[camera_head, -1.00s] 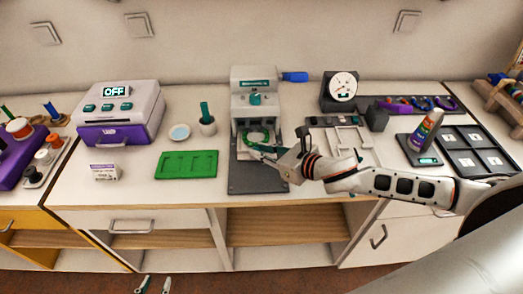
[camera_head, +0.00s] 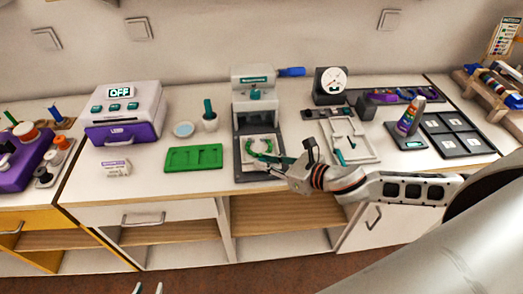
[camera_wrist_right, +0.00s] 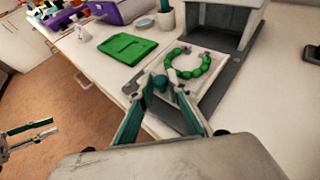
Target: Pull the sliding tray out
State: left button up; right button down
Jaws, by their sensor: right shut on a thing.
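The sliding tray (camera_head: 277,140) is a pale plate projecting from the front of the grey press (camera_head: 254,97) over its dark base. A ring of green beads (camera_head: 262,150) lies on it, and the tray with the ring also shows in the right wrist view (camera_wrist_right: 205,101). My right gripper (camera_head: 283,164) is at the tray's front edge.
A green board (camera_head: 193,158) lies left of the press. A white frame tray (camera_head: 353,140) lies right, near my right arm. The floor in front is clear.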

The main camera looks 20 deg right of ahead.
jog(key=shift+s+a+p, duration=0.2)
jog(key=shift+s, duration=0.45)
jog(key=shift+s+a+p, duration=0.15)
jog(key=shift+s, duration=0.45)
jog(key=shift+s+a, duration=0.15)
jog(key=shift+s, duration=0.15)
jog(key=shift+f, duration=0.1)
jog(key=c, duration=2)
grip_release()
jog(key=shift+s, duration=0.1)
jog(key=shift+o, duration=0.2)
jog(key=shift+s, duration=0.1)
jog(key=v, duration=1.2)
